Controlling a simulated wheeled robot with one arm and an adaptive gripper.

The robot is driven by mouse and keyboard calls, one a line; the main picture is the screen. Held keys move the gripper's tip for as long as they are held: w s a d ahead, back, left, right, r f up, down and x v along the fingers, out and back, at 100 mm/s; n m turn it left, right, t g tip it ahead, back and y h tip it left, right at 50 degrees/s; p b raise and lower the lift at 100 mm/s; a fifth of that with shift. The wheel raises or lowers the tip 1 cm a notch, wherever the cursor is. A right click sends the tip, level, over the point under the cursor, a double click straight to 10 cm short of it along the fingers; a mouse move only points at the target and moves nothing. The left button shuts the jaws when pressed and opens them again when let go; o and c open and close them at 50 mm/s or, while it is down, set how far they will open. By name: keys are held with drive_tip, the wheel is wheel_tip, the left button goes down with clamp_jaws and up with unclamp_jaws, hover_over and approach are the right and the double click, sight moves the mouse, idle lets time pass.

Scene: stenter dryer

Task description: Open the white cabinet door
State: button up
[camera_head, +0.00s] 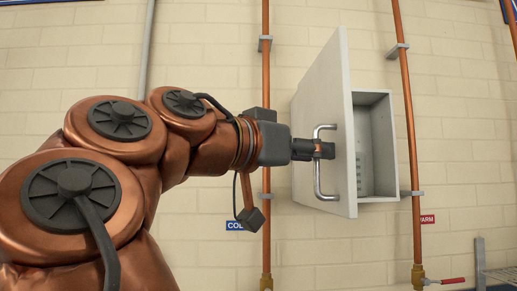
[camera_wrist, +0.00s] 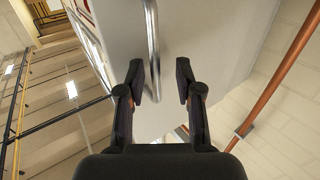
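The white cabinet (camera_head: 376,150) is on the wall, and its door (camera_head: 322,95) stands swung outward, with part of the inside showing. A metal bar handle (camera_head: 318,182) runs upright on the door's outer face. My gripper (camera_head: 326,150) reaches it from the left at mid-height. In the wrist view, the fingers (camera_wrist: 160,82) are apart, and the handle (camera_wrist: 152,40) lies between them, close to the left finger with a gap to the right one. Contact with the left finger is unclear.
A copper pipe (camera_head: 405,100) runs up the wall just right of the cabinet, and another pipe (camera_head: 266,70) runs left of it behind my arm. A valve with a red lever (camera_head: 452,281) is low at right. A metal rack (camera_head: 480,265) stands at the lower right.

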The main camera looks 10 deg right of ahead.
drive_tip(key=v, duration=1.1)
drive_tip(key=shift+s+a, duration=0.15)
drive_tip(key=shift+a, duration=0.1)
idle(1.3)
idle(0.5)
